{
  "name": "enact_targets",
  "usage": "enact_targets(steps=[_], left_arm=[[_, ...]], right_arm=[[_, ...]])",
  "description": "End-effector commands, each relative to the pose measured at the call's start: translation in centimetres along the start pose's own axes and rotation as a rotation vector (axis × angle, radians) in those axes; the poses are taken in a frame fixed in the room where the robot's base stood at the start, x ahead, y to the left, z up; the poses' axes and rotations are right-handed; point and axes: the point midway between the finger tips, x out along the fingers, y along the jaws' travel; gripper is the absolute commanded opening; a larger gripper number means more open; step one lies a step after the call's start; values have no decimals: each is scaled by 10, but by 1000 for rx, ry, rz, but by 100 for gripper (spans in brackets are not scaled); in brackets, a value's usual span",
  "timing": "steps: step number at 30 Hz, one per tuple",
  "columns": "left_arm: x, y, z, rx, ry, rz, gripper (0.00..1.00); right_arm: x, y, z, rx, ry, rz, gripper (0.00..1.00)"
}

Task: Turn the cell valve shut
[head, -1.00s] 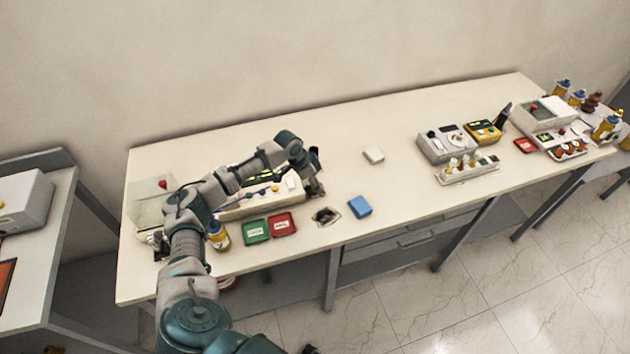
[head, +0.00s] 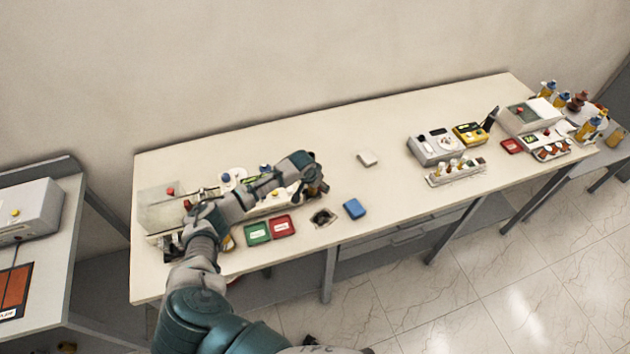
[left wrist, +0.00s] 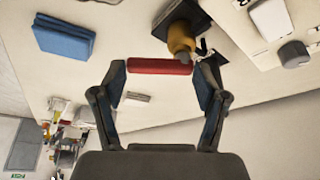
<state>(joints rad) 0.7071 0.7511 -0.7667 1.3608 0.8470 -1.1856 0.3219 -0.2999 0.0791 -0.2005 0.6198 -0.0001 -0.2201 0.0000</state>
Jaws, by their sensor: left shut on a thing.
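The valve shows in the left wrist view as a red handle bar (left wrist: 160,67) beside a brass-yellow body (left wrist: 181,40) on a black mount (left wrist: 187,14). My left gripper (left wrist: 160,75) has its two fingertips at the two ends of the red bar and is shut on it. In the head view my left gripper (head: 318,188) is over the right end of the long pale panel (head: 268,208) on the bench, and it hides the valve there. My right gripper is not in view.
A blue block (head: 354,209), a dark round socket (head: 322,217), red (head: 282,226) and green (head: 257,233) trays lie in front of the panel. A white block (head: 366,158) lies behind. Instruments (head: 435,147) stand farther right. The bench middle is mostly clear.

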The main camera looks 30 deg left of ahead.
Motion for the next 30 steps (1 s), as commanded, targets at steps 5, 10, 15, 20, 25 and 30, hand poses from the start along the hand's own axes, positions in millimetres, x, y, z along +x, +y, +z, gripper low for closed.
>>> enact_targets(steps=[5, 10, 15, 20, 25, 30], left_arm=[[6, 2, 1, -156, -11, -64, 38], [8, 3, -3, -305, -11, -126, 38], [9, 3, -7, -454, -12, -187, 38], [11, 2, -10, -585, -13, -242, 38], [12, 1, -14, -701, -12, -291, 38], [12, 0, -16, -787, -11, -326, 38]], right_arm=[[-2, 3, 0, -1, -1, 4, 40], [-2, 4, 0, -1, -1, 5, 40], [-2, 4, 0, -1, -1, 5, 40], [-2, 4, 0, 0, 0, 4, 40], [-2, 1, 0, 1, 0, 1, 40], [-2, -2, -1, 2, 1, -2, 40]])
